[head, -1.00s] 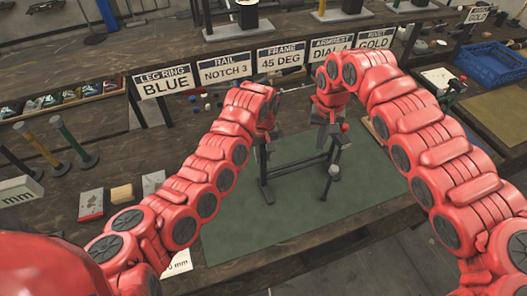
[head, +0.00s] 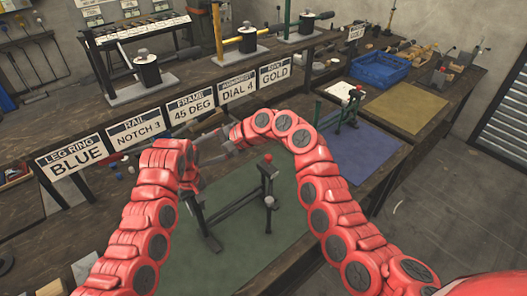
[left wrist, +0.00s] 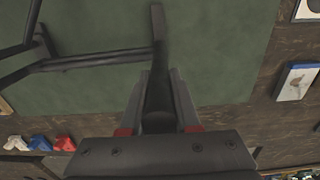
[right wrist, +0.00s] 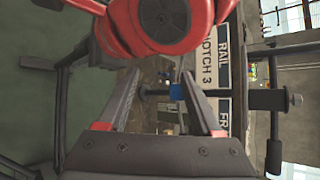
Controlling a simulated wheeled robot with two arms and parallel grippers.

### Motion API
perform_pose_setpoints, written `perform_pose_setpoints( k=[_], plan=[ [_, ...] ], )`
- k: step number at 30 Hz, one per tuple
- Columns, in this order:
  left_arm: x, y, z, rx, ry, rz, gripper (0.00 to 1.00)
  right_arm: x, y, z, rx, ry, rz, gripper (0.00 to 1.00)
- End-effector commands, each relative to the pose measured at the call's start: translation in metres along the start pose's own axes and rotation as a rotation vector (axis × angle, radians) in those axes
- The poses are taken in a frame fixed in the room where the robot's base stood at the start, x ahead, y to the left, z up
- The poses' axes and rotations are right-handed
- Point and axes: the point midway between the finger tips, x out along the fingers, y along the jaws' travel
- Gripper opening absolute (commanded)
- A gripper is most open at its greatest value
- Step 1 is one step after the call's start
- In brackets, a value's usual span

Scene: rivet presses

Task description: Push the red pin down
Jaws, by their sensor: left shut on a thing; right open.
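The red pin (head: 268,158) sits on top of the near right post of a dark metal frame (head: 235,207) on a green mat (head: 285,236). My left gripper (head: 197,207) is shut on the dark upright at the frame's left end; in the left wrist view this upright (left wrist: 157,45) runs between the fingers. My right gripper (head: 212,157) is open and empty, left of the red pin and apart from it. In the right wrist view its open fingers (right wrist: 157,85) have my red arm in front; the pin does not show there.
Label signs (head: 190,108) line the shelf edge behind the mat, with presses (head: 147,70) above. A blue mat (head: 358,150) with another small frame (head: 348,110) lies to the right. A blue crate (head: 380,70) stands at the back right. The green mat's front is clear.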

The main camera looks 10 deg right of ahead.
Motion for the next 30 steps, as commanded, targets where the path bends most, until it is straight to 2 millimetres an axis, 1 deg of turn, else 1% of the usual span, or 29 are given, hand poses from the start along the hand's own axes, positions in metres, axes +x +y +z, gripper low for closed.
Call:
perform_pose_setpoints(
  k=[3,8,11,14,17,19,23,24,27,30],
  plan=[
    [0.000,0.001,0.000,0.001,0.000,0.001,0.00,-0.006,-0.013,-0.005,0.125,-0.026,-0.167,0.66],
    [0.000,0.001,0.000,0.000,0.000,0.001,0.00,-0.023,-0.020,-0.022,0.303,-0.043,-0.376,0.66],
    [0.000,0.001,0.000,0.001,0.000,0.001,0.00,-0.038,-0.016,-0.038,0.427,-0.046,-0.506,0.66],
    [0.000,0.001,0.000,0.000,0.000,0.001,0.00,-0.054,-0.004,-0.056,0.553,-0.044,-0.627,0.66],
    [0.000,0.001,0.000,0.000,0.000,0.001,0.00,-0.071,0.015,-0.076,0.684,-0.033,-0.748,0.66],
    [0.000,0.001,0.000,0.000,0.000,0.001,0.00,-0.085,0.033,-0.091,0.777,-0.018,-0.834,0.66],
    [0.000,0.001,0.000,0.000,0.000,0.001,0.00,-0.105,0.076,-0.113,0.945,0.012,-0.970,0.66],
    [0.000,0.001,0.000,0.000,0.000,0.001,0.00,-0.109,0.090,-0.118,0.992,0.021,-1.005,0.66],
    [0.000,0.001,0.000,0.001,0.000,0.001,0.00,-0.121,0.121,-0.129,1.089,0.051,-1.085,0.66],
    [0.000,0.001,0.000,0.001,0.000,0.001,0.00,-0.128,0.144,-0.135,1.156,0.073,-1.135,0.66]
  ],
)
